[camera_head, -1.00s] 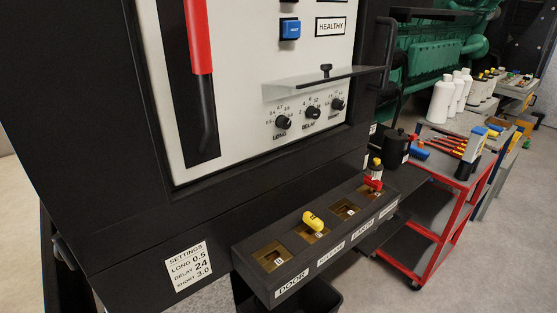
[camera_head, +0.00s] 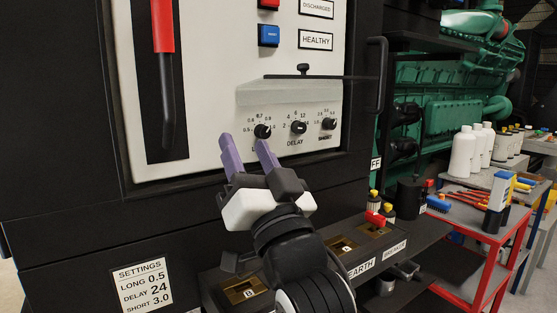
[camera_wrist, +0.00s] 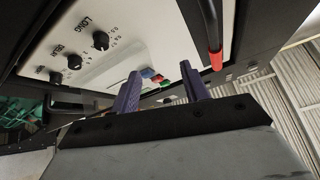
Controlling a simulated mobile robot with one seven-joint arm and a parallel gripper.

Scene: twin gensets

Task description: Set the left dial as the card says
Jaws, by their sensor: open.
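The left dial, marked LONG (camera_head: 262,131), is a black knob on the white panel, with scale numbers around it; its pointer setting is too small to tell. It also shows in the wrist view (camera_wrist: 100,40). The settings card (camera_head: 140,285) on the black cabinet reads LONG 0.5, DELAY 24, SHORT 3.0. My gripper (camera_head: 244,143), with purple fingers, is open and empty in front of the panel, just below and left of the LONG dial, partly hiding its label. In the wrist view the fingers are apart, with the dial to their left.
The DELAY dial (camera_head: 298,127) and SHORT dial (camera_head: 329,123) sit to the right. A clear cover (camera_head: 330,77) with a black knob juts out above the dials. A red-handled lever (camera_head: 164,75) is at left. A box with key slots (camera_head: 242,291) lies below, partly behind my arm.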

